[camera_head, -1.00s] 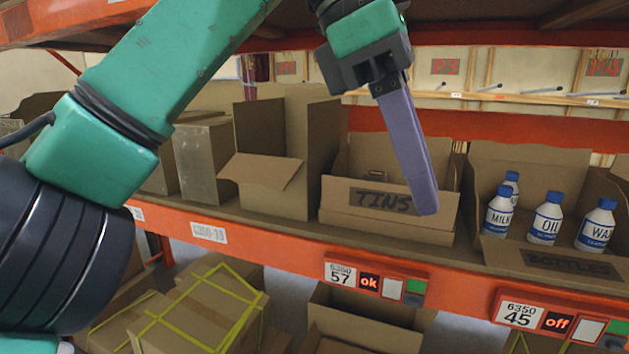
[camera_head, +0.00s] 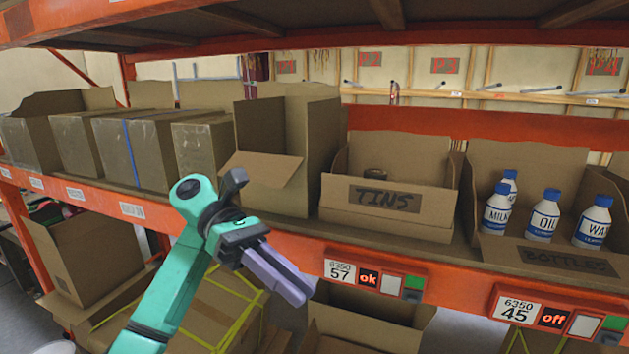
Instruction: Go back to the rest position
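My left gripper (camera_head: 279,277) hangs in front of the orange shelf edge, below and left of the box marked TINS (camera_head: 388,198). Its purple fingers point down and to the right and look close together, with nothing seen between them; the side-on angle hides any gap. My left arm (camera_head: 177,288) comes up from the bottom of the view. My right gripper is not in view.
The box marked BOTTLES (camera_head: 550,259) holds several white bottles with blue caps (camera_head: 543,215). An open cardboard box (camera_head: 271,187) and closed boxes (camera_head: 155,147) stand left on the shelf (camera_head: 446,282). More boxes (camera_head: 371,318) are below. An upper beam (camera_head: 420,38) crosses above.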

